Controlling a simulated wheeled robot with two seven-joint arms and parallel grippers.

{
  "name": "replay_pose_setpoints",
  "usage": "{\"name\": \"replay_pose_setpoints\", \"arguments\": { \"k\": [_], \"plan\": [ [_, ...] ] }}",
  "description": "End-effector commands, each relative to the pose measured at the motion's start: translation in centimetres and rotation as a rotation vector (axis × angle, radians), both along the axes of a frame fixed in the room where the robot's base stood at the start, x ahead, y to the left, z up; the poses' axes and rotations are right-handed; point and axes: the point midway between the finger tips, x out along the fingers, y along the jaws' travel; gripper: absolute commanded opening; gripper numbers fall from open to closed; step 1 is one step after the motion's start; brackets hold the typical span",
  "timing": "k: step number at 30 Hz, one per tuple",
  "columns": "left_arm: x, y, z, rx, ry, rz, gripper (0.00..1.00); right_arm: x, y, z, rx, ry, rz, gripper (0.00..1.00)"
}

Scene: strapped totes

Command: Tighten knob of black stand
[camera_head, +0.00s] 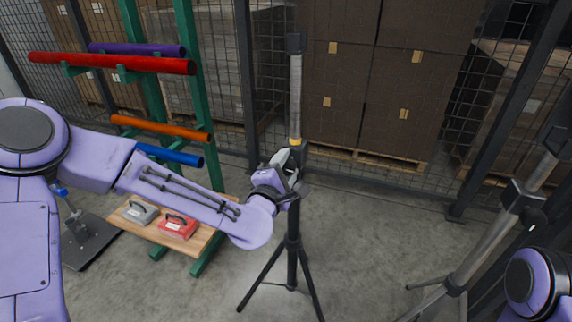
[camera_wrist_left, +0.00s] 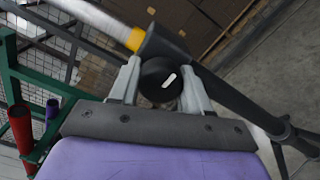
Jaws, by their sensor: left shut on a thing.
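The black stand (camera_head: 292,239) is an upright tripod with a silver upper pole and a yellow band, on spread legs in the middle of the head view. In the left wrist view the stand (camera_wrist_left: 222,88) runs diagonally. Its round black knob (camera_wrist_left: 161,81) has a white mark and sits between the two grey fingers. My left gripper (camera_head: 287,168) is at the stand's collar, just under the yellow band, and is shut on the knob, which it hides in the head view. My right gripper is out of view; only part of my right arm shows at the lower right.
A green rack (camera_head: 190,60) holding red, purple, orange and blue tubes stands at the left. Its wooden shelf (camera_head: 153,233) carries a grey and a red case. A second stand (camera_head: 490,232) is at the right. Wire fencing and stacked boxes (camera_head: 365,75) are behind.

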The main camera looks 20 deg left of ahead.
Motion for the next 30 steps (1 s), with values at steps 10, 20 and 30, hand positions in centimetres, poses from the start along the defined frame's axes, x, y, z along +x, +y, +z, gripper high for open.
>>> {"name": "replay_pose_setpoints", "arguments": {
  "k": [10, 20, 30],
  "plan": [
    [0.1, 0.2, 0.2, 0.33, -0.011, 0.004, 0.17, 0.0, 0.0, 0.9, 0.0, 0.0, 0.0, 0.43],
    [0.1, 0.1, 0.4, 0.643, -0.022, 0.005, 0.17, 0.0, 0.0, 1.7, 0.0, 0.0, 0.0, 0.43],
    [0.1, 0.1, 0.6, 0.962, -0.035, 0.007, 0.17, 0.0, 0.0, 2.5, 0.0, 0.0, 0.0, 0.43]
  ]
}}
